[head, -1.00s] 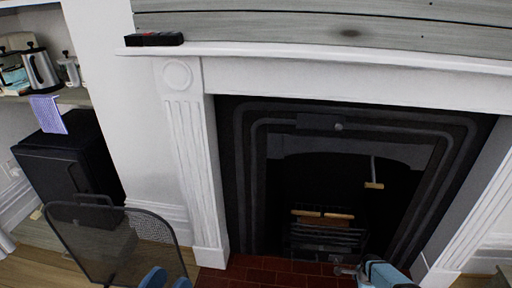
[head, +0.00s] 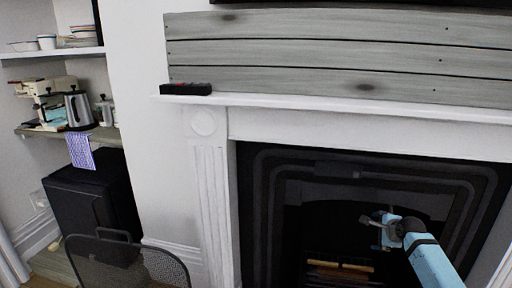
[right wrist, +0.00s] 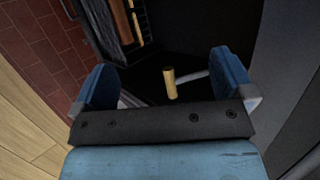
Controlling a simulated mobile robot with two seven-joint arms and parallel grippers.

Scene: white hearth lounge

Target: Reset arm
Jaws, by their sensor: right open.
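My right gripper (head: 382,226) is in front of the dark fireplace opening at the lower right of the head view. In the right wrist view its two blue fingers (right wrist: 166,82) stand wide apart with nothing between them. Beyond them hangs a wooden-handled tool (right wrist: 169,84) inside the fireplace, apart from the fingers. My left gripper does not show in the head view.
The black fireplace (head: 300,165) has a white mantel (head: 350,110) with a black and red box (head: 186,89) on its left end. A mesh fire screen (head: 130,264) stands at lower left. A black cabinet (head: 95,205) and a shelf with a kettle (head: 78,109) are at left.

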